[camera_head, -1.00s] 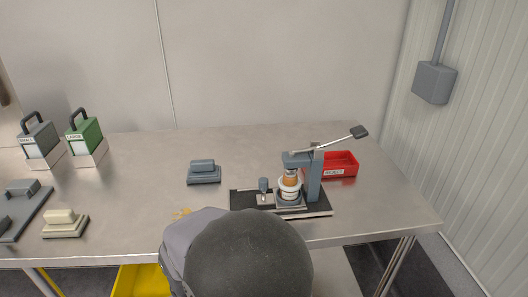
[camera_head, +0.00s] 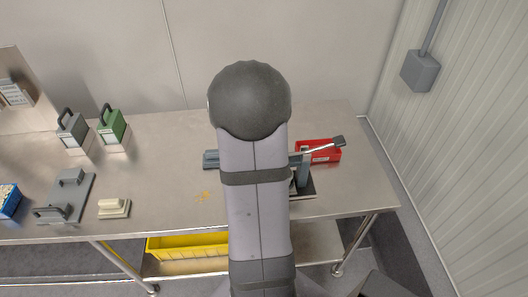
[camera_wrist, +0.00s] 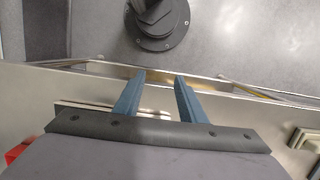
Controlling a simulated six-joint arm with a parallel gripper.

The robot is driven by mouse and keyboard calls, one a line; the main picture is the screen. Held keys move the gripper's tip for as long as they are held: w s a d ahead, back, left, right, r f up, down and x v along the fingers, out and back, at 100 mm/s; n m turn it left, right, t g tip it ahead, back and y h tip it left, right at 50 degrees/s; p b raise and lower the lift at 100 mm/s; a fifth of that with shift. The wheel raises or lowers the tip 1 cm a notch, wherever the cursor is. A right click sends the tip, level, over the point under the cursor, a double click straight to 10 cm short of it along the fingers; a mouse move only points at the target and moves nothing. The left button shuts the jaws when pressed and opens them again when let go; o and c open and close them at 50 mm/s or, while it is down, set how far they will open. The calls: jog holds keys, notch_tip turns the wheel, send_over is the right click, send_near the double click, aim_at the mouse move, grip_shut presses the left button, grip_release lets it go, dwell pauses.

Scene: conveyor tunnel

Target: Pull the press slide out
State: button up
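The press shows in the head view only as its grey column (camera_head: 303,172), a piece of black base (camera_head: 308,190) and a lever (camera_head: 322,147) reaching up to the right. My arm hides its left part, including the slide and its knob. My gripper (camera_wrist: 160,76) shows in the wrist view with its two blue fingers apart and nothing seen between them. The fingers appear over the table near its edge. A pale, dark-lined shape shows behind the fingers; I cannot tell what it is. The gripper is hidden in the head view.
A red tray (camera_head: 320,152) stands behind the press. A grey block (camera_head: 211,159) is partly behind my arm. Grey and green handled weights (camera_head: 111,127), a cream block (camera_head: 114,208) and grey plates (camera_head: 68,200) are at left. A yellow bin (camera_head: 188,246) sits under the table.

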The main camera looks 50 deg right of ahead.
jog(key=w+d+r+n+p, duration=0.1)
jog(key=w+d+r+n, duration=0.1)
jog(key=d, duration=0.2)
jog(key=w+d+r+n+t+h+p, duration=0.1)
jog(key=w+d+r+n, duration=0.1)
jog(key=d, duration=0.3)
jog(key=w+d+r+n+p, duration=0.1)
jog(key=w+d+r+n, duration=0.1)
jog(key=w+d+r, duration=0.1)
jog(key=shift+d+r+t+h+p, duration=0.35)
jog(key=shift+d+r, duration=0.2)
jog(key=shift+d, duration=0.25)
jog(key=shift+r+n, duration=0.1)
jog(key=shift+n, duration=0.6)
jog(key=n, duration=0.3)
jog(key=shift+s+n, duration=0.1)
jog(key=shift+n, duration=0.3)
jog(key=shift+f+p, duration=0.95)
jog(key=shift+f, duration=2.75)
